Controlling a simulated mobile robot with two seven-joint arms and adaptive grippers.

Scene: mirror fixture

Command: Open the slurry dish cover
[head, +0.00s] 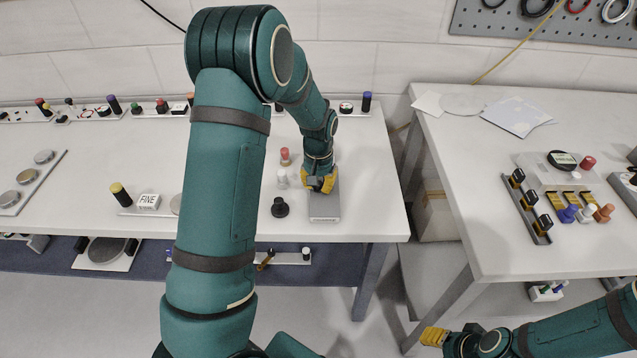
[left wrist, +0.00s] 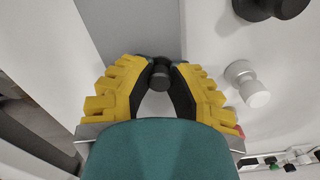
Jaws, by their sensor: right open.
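The slurry dish cover seems to be the flat grey lid (head: 325,207) near the right front corner of the left table. It also shows in the left wrist view (left wrist: 130,28), with a small dark knob (left wrist: 161,78) on it. My left gripper (head: 320,184) is at the far part of the lid. In the left wrist view, its yellow fingers (left wrist: 160,85) close in on the knob from both sides, their dark pads against it. The dish under the lid is hidden. My right gripper (head: 434,336) is open and empty, low at the bottom right.
A black knobbed piece (head: 280,208), a white knobbed piece (head: 282,179) and a red-topped bottle (head: 285,156) stand left of the lid. A FINE block (head: 149,201) is further left. The right table (head: 500,130) stands across a gap.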

